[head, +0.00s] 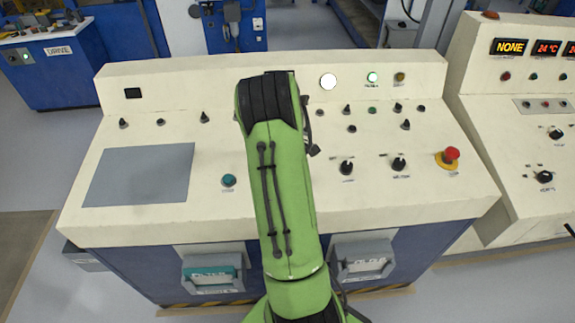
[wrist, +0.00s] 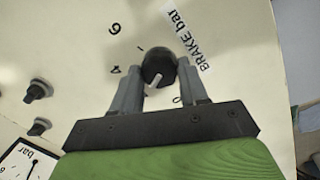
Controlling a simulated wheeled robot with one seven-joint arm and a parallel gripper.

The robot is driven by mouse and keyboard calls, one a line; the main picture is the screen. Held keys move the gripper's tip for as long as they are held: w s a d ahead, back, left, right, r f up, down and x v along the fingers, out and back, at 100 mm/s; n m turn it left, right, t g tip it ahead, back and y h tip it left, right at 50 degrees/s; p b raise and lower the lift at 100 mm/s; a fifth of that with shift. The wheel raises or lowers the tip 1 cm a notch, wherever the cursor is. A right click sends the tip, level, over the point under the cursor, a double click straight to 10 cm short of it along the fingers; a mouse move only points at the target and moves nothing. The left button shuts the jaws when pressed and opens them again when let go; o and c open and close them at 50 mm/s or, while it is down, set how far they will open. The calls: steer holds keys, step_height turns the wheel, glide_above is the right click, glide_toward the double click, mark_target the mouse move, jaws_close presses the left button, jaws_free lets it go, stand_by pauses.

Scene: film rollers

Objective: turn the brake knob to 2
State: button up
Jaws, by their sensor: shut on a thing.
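The brake knob (wrist: 158,63) is a black round knob with a white pointer line, on the cream panel in the wrist view. The label "BRAKE bar" (wrist: 189,40) is beside it. The marks 6 (wrist: 115,29), 4 (wrist: 116,70) and what looks like 0 (wrist: 177,99) show around it; no 2 is visible. The pointer line points toward the bottom of the view, slightly left, between the 4 and the 0. My gripper (wrist: 158,74) is shut on the knob, one finger on each side. In the head view my green arm hides the gripper and this knob.
Other black knobs (wrist: 38,90) and a gauge (wrist: 18,160) lie left in the wrist view. In the head view, the desk has a grey plate (head: 140,175), a teal button (head: 228,180), two large knobs (head: 347,167) and a red emergency button (head: 451,154). Another console (head: 525,100) stands right.

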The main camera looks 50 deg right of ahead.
stand_by(0.3)
steer(key=o, duration=1.1)
steer(key=shift+c, duration=0.2)
step_height(320, 180, up, 16)
steer(key=a+p, duration=0.1)
steer(key=p, duration=0.1)
steer(key=shift+a+f, duration=0.15)
steer(key=shift+a, duration=0.1)
steer(key=shift+w, duration=0.1)
